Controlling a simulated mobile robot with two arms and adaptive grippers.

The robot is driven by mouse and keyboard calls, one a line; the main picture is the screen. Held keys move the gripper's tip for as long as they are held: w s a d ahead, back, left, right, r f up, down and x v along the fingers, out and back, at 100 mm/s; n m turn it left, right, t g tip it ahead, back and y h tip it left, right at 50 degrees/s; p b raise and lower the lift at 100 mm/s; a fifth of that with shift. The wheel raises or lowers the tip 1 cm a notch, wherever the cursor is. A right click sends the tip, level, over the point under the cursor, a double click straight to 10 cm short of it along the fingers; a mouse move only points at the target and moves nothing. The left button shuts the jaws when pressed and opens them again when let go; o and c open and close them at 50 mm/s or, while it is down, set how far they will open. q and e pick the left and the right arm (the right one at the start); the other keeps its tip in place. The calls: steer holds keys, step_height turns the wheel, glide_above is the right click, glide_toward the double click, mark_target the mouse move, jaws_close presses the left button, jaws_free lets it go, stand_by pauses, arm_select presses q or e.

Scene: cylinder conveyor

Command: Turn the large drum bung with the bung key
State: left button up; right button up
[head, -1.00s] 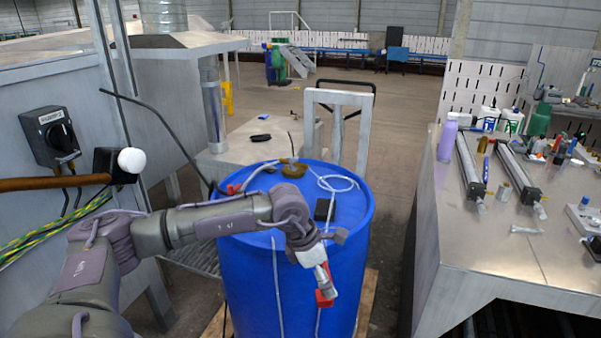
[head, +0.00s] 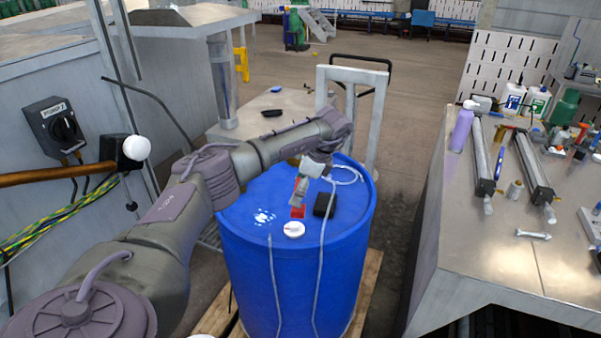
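The blue drum (head: 295,275) stands upright in the middle of the head view. A small white round cap (head: 293,230), possibly a bung, sits on the near part of its lid. My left gripper (head: 299,205) points down over the lid, just behind the white cap. Red parts (head: 298,212) show at its tips; I cannot tell whether they are finger pads or a held tool. Whether its fingers are open is too small to tell. I cannot make out a bung key for sure. My forearm hides the far left of the lid. My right gripper is not in view.
A black box (head: 324,205) and thin pale tubing (head: 346,176) lie on the lid, close to my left gripper. A metal workbench (head: 480,235) with tools stands at the right. A hammer with a white tip (head: 136,148) and a cabinet are at the left.

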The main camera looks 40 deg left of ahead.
arm_select(q)
steer(key=shift+a+r+n+g, duration=0.4)
steer(key=shift+a+n, duration=0.3)
steer(key=shift+n, duration=0.4)
steer(key=shift+a+r+h, duration=0.1)
steer(key=shift+h, duration=0.2)
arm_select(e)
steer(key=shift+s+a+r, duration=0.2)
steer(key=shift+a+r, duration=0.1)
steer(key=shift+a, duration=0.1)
arm_select(q)
steer(key=shift+f+b, duration=1.35)
steer(key=shift+f, duration=1.35)
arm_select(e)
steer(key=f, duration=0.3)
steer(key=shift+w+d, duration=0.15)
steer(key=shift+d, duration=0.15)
arm_select(q)
steer(key=shift+r, duration=0.1)
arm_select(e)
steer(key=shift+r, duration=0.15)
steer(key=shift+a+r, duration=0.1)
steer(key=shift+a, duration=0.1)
